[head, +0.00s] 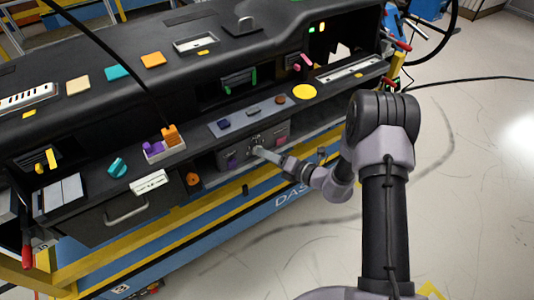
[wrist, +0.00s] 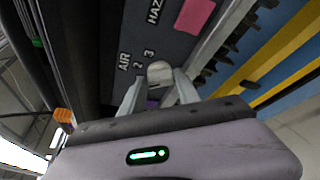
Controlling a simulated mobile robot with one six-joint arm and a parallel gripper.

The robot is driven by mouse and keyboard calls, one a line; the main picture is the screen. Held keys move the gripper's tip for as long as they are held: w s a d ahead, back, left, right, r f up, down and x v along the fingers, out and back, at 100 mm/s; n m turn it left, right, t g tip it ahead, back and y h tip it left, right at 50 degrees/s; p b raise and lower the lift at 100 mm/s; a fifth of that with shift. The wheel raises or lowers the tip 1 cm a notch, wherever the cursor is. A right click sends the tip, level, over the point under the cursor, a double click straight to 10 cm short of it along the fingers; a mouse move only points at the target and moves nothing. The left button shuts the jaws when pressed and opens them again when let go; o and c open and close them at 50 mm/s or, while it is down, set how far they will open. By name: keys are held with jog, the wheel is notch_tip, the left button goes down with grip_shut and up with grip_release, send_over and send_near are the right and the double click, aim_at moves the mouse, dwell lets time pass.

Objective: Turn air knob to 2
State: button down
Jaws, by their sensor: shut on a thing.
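The grey control panel (wrist: 172,40) carries the printed words AIR and part of HAZ, with the numerals 2 and 3 in the wrist view. The air knob (wrist: 160,72) is a pale grey rounded piece beside these numerals. My gripper (wrist: 160,84) has its two fingers on either side of the knob and is shut on it. Which number the knob points to cannot be told, since the fingers hide part of it. In the head view my gripper (head: 258,152) reaches the panel (head: 278,139) from the right; the knob is too small to make out there.
A pink patch (wrist: 196,15) is on the panel near HAZ. The dashboard shelf (head: 207,141) holds loose coloured pieces, including a white tray (head: 164,153) with orange and purple blocks. A yellow disc (head: 304,92) lies above the panel. Open floor (head: 470,190) is at the right.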

jog(key=m+y, duration=0.1)
jog(key=m, duration=0.2)
jog(key=shift+d+f+m+y, duration=0.1)
jog(key=shift+f+m+y, duration=0.25)
jog(key=shift+m+y, duration=0.05)
dwell(0.5)
jog(key=c, duration=0.9)
grip_release()
jog(key=p+v, duration=0.1)
jog(key=v, duration=0.4)
jog(key=p+v, duration=0.1)
jog(key=v, duration=0.5)
jog(key=p+v, duration=0.1)
jog(key=v, duration=0.5)
jog(key=shift+s+d+f, duration=0.1)
jog(key=shift+d+f, duration=0.1)
jog(key=shift+f, duration=0.05)
